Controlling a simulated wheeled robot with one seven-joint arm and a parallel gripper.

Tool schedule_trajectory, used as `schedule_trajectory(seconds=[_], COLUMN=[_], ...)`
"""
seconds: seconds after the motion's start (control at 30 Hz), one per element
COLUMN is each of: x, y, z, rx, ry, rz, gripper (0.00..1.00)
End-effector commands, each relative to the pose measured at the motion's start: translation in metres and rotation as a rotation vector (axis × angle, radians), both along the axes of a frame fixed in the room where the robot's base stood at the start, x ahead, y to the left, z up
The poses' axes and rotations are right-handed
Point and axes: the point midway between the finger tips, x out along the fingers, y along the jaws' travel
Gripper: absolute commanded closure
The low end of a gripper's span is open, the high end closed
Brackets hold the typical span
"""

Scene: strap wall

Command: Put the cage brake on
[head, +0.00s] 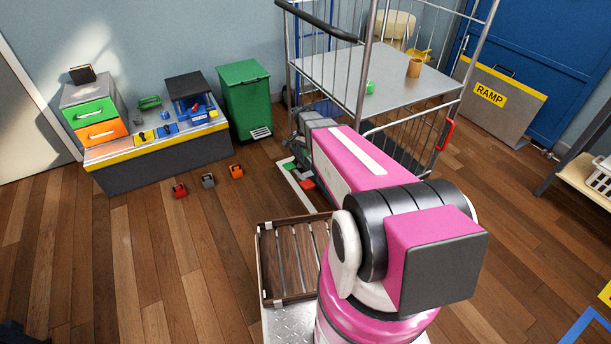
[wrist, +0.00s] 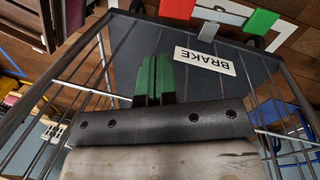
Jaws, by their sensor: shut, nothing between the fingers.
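The cage (head: 372,60) is a wire-sided trolley with a grey shelf. In the wrist view, its dark lower panel carries an upside-down white BRAKE label (wrist: 205,61). Beyond the label, at the top edge, are a red pedal (wrist: 177,8) and a green pedal (wrist: 260,20), with a pale grey piece between them. Red (head: 306,183) and green (head: 289,166) parts also show low beside the cage in the head view. My gripper (wrist: 158,58) has green fingers shut together and empty, over the dark panel, left of the label and apart from the pedals. My arm hides the fingertips in the head view.
Cage bars stand close on both sides of my gripper. A green bin (head: 245,92) stands left of the cage. A bench (head: 150,165) with drawers is farther left, with small red, grey and orange items on the floor before it. A RAMP board (head: 500,100) leans at the right.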

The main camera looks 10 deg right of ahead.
Motion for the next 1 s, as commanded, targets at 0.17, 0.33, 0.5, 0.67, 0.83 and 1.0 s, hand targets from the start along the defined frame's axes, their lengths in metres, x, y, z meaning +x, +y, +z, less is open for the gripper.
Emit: schedule_trajectory(seconds=[0.17,0.33,0.5,0.67,0.83,1.0], x=[0.049,0.066,0.069,0.068,0.067,0.064], y=[0.001,0.002,0.002,0.002,0.002,0.001], z=[-0.038,-0.053,-0.056,-0.055,-0.057,-0.074], rx=[-0.056,-0.088,-0.097,-0.096,-0.097,-0.097], ry=[0.031,0.042,0.045,0.044,0.045,0.047], rz=[-0.216,-0.332,-0.364,-0.363,-0.362,-0.362], gripper=[1.00,1.00,1.00,1.00,1.00,1.00])
